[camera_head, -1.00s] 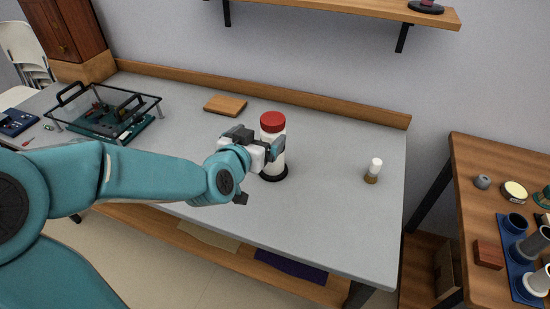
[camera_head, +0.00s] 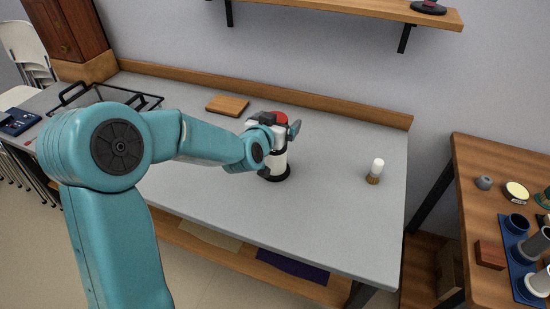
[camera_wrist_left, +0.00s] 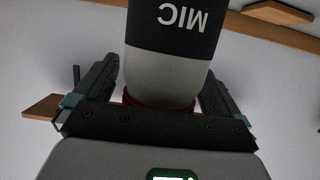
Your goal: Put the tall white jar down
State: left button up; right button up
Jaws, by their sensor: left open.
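In the left wrist view the jar (camera_wrist_left: 165,75) fills the upper middle, with a black band (camera_wrist_left: 190,25) reading "MIC" upside down. My left gripper (camera_head: 281,130) is open at the jar's upper part, just below the lid. In the wrist view its fingers lie on either side of the jar, with gaps visible. My forearm and gripper hide part of the jar. My right gripper is not in view.
A small white-topped bottle (camera_head: 376,171) stands on the table to the right. A wooden block (camera_head: 228,105) lies behind left, and a black-framed rack (camera_head: 140,98) is at far left. A wooden ledge (camera_head: 330,108) runs along the back. The front middle of the grey table (camera_head: 330,220) is clear.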

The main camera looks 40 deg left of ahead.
pick_arm(q)
grip_shut()
jog(key=shift+w+r, duration=0.1)
jog(key=shift+r, duration=0.05)
